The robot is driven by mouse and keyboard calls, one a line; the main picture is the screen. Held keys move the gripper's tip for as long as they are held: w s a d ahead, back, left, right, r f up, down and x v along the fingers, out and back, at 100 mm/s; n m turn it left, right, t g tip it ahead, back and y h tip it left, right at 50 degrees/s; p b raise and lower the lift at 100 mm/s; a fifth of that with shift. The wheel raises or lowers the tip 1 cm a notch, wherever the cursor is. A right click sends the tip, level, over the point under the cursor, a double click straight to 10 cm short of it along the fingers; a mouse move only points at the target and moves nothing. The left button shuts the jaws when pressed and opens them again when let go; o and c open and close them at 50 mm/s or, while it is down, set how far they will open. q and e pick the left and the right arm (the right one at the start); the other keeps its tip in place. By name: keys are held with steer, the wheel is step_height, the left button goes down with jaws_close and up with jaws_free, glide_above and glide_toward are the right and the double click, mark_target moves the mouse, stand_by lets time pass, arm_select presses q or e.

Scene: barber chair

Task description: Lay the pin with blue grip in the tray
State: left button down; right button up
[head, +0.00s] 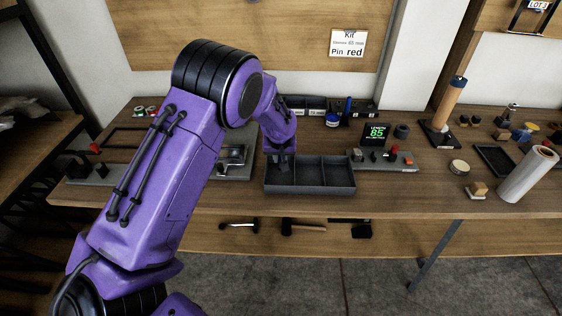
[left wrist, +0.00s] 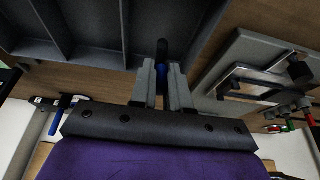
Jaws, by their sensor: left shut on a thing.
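The tray (head: 322,188) is dark grey with three compartments side by side and stands near the table's front edge. It fills the upper left of the left wrist view (left wrist: 62,75). My left gripper (head: 282,160) points down at the tray's left compartment. In the left wrist view its fingers (left wrist: 163,86) are shut on the pin with blue grip (left wrist: 163,68). The blue part sits between the fingertips and a dark end sticks out beyond them, over the end compartment. I cannot tell whether the pin touches the tray floor. My right gripper is in neither view.
A grey plate with a metal handle frame (head: 234,155) lies just left of the tray. A grey fixture with small parts (head: 385,160) is close on its right. A display (head: 376,133) and bins (head: 308,106) stand behind.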

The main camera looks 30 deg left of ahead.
mark_target(280, 161)
arm_select(q)
step_height(280, 161, down, 3)
steer(key=shift+d+r+p, duration=0.1)
steer(key=shift+r+p, duration=0.1)
steer(key=shift+p, duration=0.5)
steer(key=shift+f, duration=0.35)
steer(key=c, duration=1.1)
jaws_free()
steer(key=shift+f, duration=0.1)
steer(key=b+v, duration=0.1)
steer(key=v, duration=1.1)
steer(key=shift+r+b, duration=0.2)
steer(key=shift+b, duration=0.15)
steer(key=shift+f, duration=0.15)
